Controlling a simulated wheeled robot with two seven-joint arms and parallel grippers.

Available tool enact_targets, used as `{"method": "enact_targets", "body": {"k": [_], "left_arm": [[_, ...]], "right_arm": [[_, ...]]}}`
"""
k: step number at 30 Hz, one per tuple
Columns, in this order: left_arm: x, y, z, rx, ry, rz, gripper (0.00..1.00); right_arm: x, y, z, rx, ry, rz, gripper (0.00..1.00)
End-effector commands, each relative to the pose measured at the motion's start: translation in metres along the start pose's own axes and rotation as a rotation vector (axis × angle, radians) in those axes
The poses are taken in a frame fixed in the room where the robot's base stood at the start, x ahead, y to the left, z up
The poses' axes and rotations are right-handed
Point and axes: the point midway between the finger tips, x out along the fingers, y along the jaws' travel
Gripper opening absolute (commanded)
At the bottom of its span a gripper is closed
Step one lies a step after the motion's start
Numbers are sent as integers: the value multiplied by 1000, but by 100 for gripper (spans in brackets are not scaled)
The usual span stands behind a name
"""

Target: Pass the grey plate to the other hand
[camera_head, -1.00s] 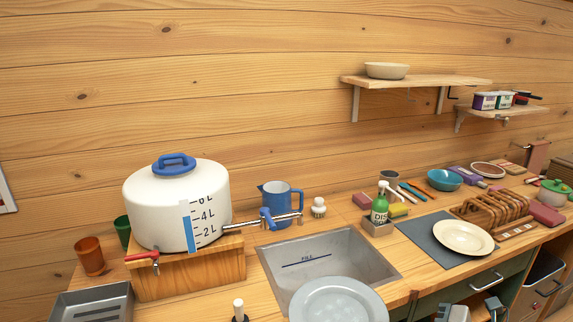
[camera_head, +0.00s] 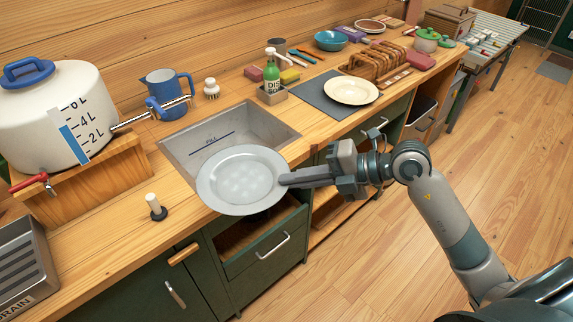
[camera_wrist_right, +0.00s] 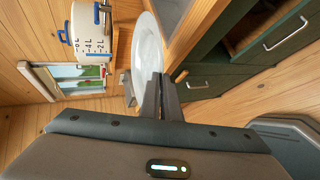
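The grey plate (camera_head: 241,180) is held roughly level in front of the sink, over the counter's front edge. My right gripper (camera_head: 287,181) is shut on its right rim in the head view. In the right wrist view, the fingers (camera_wrist_right: 160,84) close on the lower part of the plate (camera_wrist_right: 147,48). The plate covers the near part of the sink. My left gripper is in neither current view.
The sink (camera_head: 228,135) lies just behind the plate. A white water tank (camera_head: 50,115) on a wooden stand is at left. A cream plate (camera_head: 351,91) lies on a dark mat. A drawer (camera_head: 265,245) stands open below the grey plate.

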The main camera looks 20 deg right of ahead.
Motion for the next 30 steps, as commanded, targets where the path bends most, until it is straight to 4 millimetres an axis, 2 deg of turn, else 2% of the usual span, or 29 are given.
{"method": "enact_targets", "body": {"k": [8,30], "left_arm": [[0,0,0,0,0,0,0],[0,0,1,0,-1,0,0]], "right_arm": [[2,31,-1,-39,70,4,0],[14,132,-14,-166,343,4,0]]}}
